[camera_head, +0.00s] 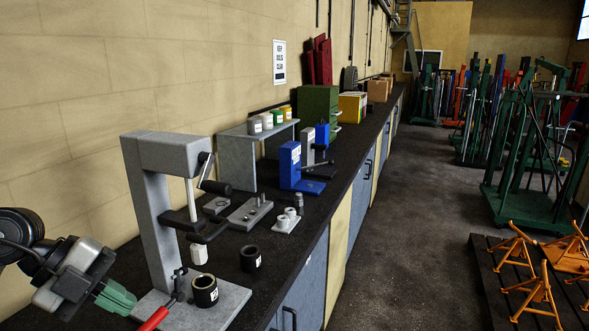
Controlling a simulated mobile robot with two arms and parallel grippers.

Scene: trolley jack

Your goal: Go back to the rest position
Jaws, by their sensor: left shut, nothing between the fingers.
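My left gripper (118,298) is at the lower left, at the end of my arm that comes in from the left edge. Its green fingers are shut and empty, close to the left of the grey press (148,225). The press stands upright on a flat grey base plate with a lever near its top. A red-handled lever (155,318) lies low at the front of the press, just right of the fingers. A black ring (204,290) sits on the base plate. My right gripper is not in view.
The long black-topped bench (345,152) runs along the left wall. On it are a second black ring (250,258), a grey block with pins (250,213), a blue press (291,168) and a small shelf (240,150). The aisle floor (405,215) is clear; green equipment (530,205) and orange stands (540,285) stand right.

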